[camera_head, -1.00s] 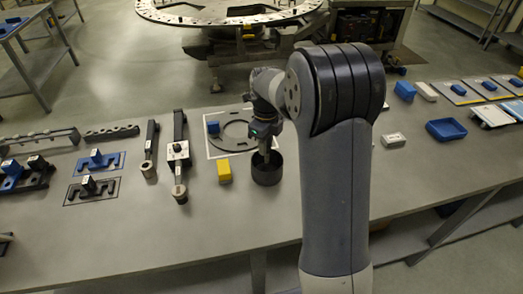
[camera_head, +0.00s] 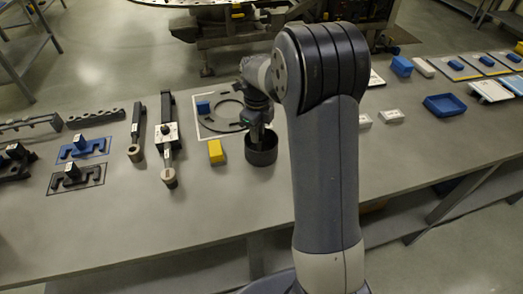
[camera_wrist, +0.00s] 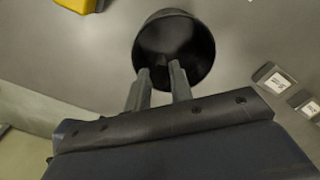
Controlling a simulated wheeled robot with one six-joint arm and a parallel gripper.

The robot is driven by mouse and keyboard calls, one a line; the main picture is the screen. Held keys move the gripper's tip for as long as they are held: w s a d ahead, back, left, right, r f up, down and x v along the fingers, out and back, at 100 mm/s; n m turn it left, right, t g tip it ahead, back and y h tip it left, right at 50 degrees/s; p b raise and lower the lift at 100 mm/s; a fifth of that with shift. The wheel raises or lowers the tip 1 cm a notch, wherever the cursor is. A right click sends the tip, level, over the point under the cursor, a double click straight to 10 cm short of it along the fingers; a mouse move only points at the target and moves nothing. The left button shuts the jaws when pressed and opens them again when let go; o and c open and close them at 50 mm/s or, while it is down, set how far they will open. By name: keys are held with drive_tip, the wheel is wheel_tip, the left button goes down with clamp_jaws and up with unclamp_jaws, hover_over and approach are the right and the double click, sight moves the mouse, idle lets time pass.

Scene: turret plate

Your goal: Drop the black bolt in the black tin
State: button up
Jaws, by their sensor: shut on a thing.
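The black tin (camera_head: 261,157) stands open on the grey bench, right of the yellow block. It also shows in the wrist view (camera_wrist: 203,48), with my gripper (camera_wrist: 160,75) reaching over its near rim. The fingers are shut on a small dark thing between their tips, which I take to be the black bolt (camera_wrist: 161,66); it is hard to make out against the tin's dark inside. In the head view my gripper (camera_head: 259,136) points down at the tin, and the bolt cannot be made out there.
A yellow block (camera_head: 216,152) lies just left of the tin. A dark ring plate on a white sheet with a blue block (camera_head: 203,107) lies behind. White boxes (camera_head: 391,117) and a blue tray (camera_head: 445,106) are to the right. The bench front is clear.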

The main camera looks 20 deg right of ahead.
drive_tip(key=o, duration=1)
wheel_tip(320, 180, up, 11)
drive_tip(key=shift+f+b, duration=0.1)
drive_tip(key=shift+b, duration=0.5)
wheel_tip(320, 180, down, 11)
drive_tip(key=shift+r+p, duration=0.2)
drive_tip(key=shift+p, duration=0.7)
wheel_tip(320, 180, up, 4)
drive_tip(key=p, duration=0.2)
drive_tip(key=shift+p, duration=0.3)
drive_tip(key=shift+r+p, duration=0.55)
drive_tip(key=shift+r, duration=0.2)
